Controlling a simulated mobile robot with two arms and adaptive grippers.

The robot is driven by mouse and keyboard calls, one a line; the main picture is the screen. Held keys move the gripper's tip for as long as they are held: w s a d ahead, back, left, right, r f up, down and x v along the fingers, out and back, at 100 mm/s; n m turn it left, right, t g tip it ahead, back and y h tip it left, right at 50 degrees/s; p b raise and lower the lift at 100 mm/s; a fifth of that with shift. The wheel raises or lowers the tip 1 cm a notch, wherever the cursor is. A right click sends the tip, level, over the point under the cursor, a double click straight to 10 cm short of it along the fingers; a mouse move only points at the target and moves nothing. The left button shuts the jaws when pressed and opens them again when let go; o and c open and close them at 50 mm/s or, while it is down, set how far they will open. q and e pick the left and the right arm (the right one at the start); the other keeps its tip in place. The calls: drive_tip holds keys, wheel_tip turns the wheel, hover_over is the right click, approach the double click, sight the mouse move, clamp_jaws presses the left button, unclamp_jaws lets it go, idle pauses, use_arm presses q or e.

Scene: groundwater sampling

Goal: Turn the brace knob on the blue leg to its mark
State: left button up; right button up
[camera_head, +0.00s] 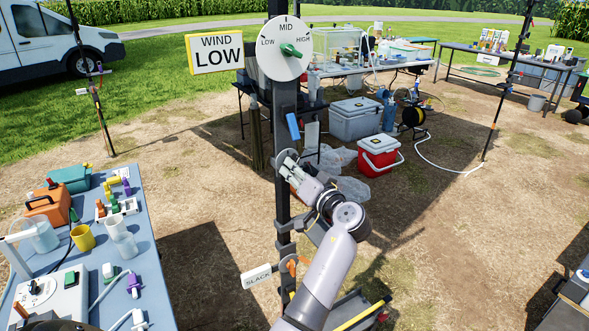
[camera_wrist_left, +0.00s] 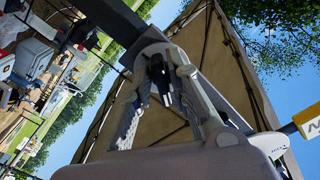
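A dark upright leg (camera_head: 283,205) stands in the middle of the head view and carries a blue tag (camera_head: 293,126). Near its top is a round white dial (camera_head: 281,62) marked LOW, MID and HIGH. My left gripper (camera_head: 287,164) is at the leg, well below the dial and just under the blue tag. In the left wrist view, its fingers (camera_wrist_left: 160,80) stand on both sides of a dark part; whether they grip it is unclear. My right gripper is not in view.
A yellow-edged sign (camera_head: 216,53) beside the dial reads WIND LOW. A white SLACK tag (camera_head: 257,276) is lower on the leg. A blue table (camera_head: 145,270) with tools stands at left. A red cooler (camera_head: 379,156) stands behind. Bare ground lies at right.

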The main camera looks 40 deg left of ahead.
use_arm(q)
clamp_jaws()
drive_tip(key=m+p, duration=0.3)
drive_tip(key=m, duration=0.3)
drive_tip(key=r+m+p, duration=0.1)
drive_tip(key=m+p, duration=0.2)
drive_tip(key=m, duration=0.3)
drive_tip(key=m+p, duration=0.3)
drive_tip(key=m, duration=0.3)
drive_tip(key=shift+a+r, duration=0.1)
drive_tip(key=shift+r, duration=0.1)
drive_tip(key=m, duration=1.1)
drive_tip(key=shift+w+r, duration=0.1)
drive_tip(key=shift+w, duration=0.15)
